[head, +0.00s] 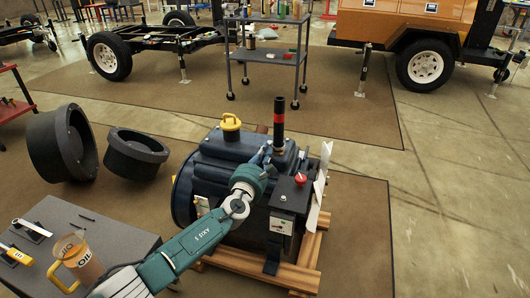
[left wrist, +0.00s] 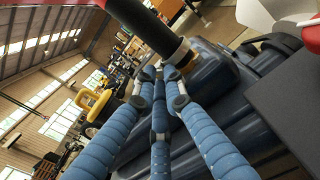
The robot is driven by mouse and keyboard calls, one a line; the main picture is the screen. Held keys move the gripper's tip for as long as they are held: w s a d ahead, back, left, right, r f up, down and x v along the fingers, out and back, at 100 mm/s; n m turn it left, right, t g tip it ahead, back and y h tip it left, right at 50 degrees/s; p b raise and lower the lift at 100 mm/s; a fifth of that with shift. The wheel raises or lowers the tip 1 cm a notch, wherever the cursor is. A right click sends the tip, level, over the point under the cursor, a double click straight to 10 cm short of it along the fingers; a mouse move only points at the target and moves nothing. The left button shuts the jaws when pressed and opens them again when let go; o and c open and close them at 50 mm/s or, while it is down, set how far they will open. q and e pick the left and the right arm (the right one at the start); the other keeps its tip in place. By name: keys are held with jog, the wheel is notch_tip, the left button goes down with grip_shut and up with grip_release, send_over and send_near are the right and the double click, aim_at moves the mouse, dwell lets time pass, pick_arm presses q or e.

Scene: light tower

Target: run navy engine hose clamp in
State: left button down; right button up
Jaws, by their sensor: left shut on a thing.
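The navy engine (head: 205,165) sits on a wooden pallet (head: 305,265). A black hose (head: 279,110) with a red band stands upright on its top; it also shows in the left wrist view (left wrist: 148,28). My left gripper (head: 262,157) reaches over the engine top to the foot of the hose. In the left wrist view its blue fingers (left wrist: 162,78) come together beside the clamp, shut on a small part of it that they mostly hide. My right gripper is not in view.
A yellow cap (head: 231,122) stands on the engine's top left and a red knob (head: 301,178) on the box at right. A grey table (head: 110,235) with an oil jug (head: 80,262) is at lower left. Two black wheel-like parts (head: 137,153) lie behind it. The floor at right is clear.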

pick_arm(q)
jog(key=shift+s+f+m, duration=0.15)
jog(key=shift+f+m, duration=0.2)
jog(key=shift+m, duration=0.05)
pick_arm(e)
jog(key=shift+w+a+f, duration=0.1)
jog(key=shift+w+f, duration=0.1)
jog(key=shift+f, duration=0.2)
pick_arm(q)
jog(key=shift+m+p, duration=0.3)
jog(key=shift+m, duration=0.1)
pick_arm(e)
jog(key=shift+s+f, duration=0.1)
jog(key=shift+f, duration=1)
pick_arm(q)
jog(key=shift+m, duration=0.3)
